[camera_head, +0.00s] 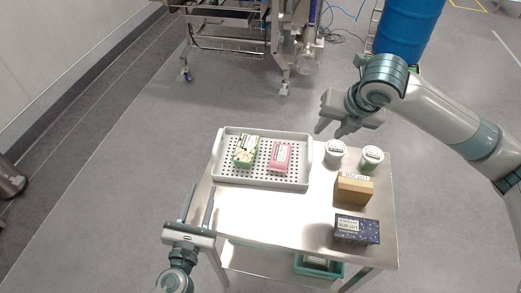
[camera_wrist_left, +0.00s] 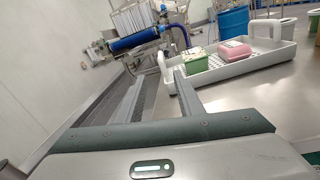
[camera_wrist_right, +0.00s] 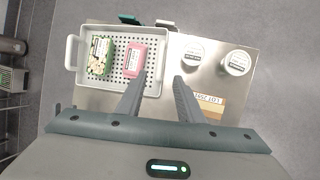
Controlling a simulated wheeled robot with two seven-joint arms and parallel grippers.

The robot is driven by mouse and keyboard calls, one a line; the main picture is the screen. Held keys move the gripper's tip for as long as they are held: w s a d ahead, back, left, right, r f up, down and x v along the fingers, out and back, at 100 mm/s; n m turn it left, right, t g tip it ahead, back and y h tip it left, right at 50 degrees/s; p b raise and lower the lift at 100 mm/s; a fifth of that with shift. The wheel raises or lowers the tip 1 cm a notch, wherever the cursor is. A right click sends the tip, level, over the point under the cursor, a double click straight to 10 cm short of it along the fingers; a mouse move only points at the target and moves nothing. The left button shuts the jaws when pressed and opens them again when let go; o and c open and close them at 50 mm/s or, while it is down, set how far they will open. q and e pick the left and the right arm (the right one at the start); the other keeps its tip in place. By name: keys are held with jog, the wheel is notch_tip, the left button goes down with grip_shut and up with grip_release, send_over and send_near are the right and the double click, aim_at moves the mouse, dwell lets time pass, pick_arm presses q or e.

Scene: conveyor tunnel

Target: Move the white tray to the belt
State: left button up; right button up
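The white tray (camera_head: 260,182) lies flat on the metal table's back left part. It has a perforated floor and raised end handles. A green patterned pack (camera_head: 246,150) and a pink pack (camera_head: 281,157) sit in it. My left gripper (camera_head: 199,203) is open and empty in front of the tray's left end, apart from it; the tray also shows in the left wrist view (camera_wrist_left: 240,71). My right gripper (camera_head: 331,129) is open and empty above and behind the tray's right end. In the right wrist view the tray (camera_wrist_right: 72,53) lies beyond the left finger. No belt surface is clearly visible.
Two white-lidded tubs (camera_head: 334,153), a brown box (camera_head: 353,190) and a dark blue box (camera_head: 357,229) stand on the table's right side. The table (camera_head: 270,220) is bare in front of the tray. A metal-framed machine (camera_head: 230,40) and a blue barrel (camera_head: 408,28) stand behind.

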aim_at(311, 147)
pick_arm(q)
jog(key=shift+s+d, duration=0.1)
pick_arm(e)
jog(key=shift+d+r, duration=0.1)
